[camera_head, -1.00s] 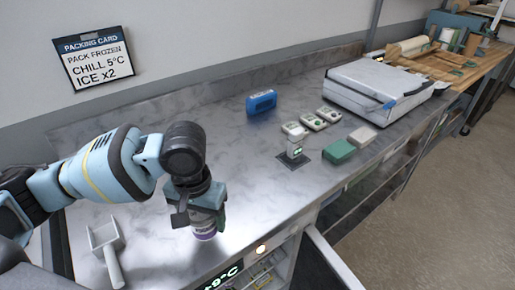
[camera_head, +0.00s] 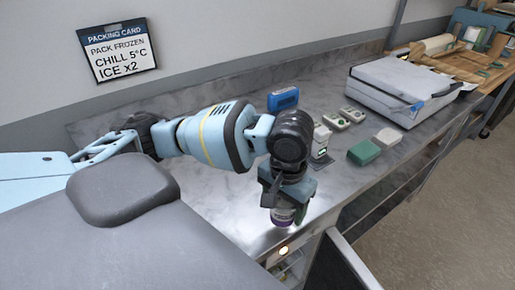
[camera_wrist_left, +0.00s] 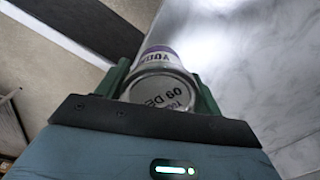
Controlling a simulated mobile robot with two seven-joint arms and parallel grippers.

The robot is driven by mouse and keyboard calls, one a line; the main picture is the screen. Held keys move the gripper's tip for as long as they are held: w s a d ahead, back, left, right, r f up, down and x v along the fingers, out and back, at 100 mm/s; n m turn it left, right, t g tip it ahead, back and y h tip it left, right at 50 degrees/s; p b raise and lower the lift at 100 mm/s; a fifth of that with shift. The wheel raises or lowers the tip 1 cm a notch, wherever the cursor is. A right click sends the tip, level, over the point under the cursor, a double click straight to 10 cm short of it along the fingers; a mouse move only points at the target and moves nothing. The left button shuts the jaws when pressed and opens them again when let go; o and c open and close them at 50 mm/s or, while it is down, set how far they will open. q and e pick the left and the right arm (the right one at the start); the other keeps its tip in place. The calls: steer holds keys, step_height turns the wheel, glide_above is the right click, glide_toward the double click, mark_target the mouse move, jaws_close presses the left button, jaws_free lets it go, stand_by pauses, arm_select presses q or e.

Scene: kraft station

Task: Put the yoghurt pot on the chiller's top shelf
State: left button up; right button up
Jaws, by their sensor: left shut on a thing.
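The yoghurt pot (camera_head: 284,215) is a small white pot with a purple band. My left gripper (camera_head: 287,205) is shut on it and points down near the counter's front edge. In the left wrist view the pot (camera_wrist_left: 160,85) sits between the two green fingers, its printed end toward the camera. The chiller (camera_head: 290,262) is below the counter's front edge, with a lit round light; its open door (camera_head: 352,262) stands out to the right. Its shelves are mostly hidden in the head view. My right gripper is not in view.
On the metal counter (camera_head: 225,205) are a blue block (camera_head: 283,99), a green box (camera_head: 363,152), a pale box (camera_head: 388,138) and a large white case (camera_head: 403,90). A packing card (camera_head: 118,50) hangs on the wall. Floor is free at the right.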

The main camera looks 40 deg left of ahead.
arm_select(q)
steer(key=w+a+r+n+p, duration=0.1)
steer(key=w+a, duration=0.1)
steer(key=a, duration=0.5)
steer(key=shift+w+a+p, duration=0.15)
steer(key=shift+a+p, duration=0.1)
steer(key=shift+p, duration=0.15)
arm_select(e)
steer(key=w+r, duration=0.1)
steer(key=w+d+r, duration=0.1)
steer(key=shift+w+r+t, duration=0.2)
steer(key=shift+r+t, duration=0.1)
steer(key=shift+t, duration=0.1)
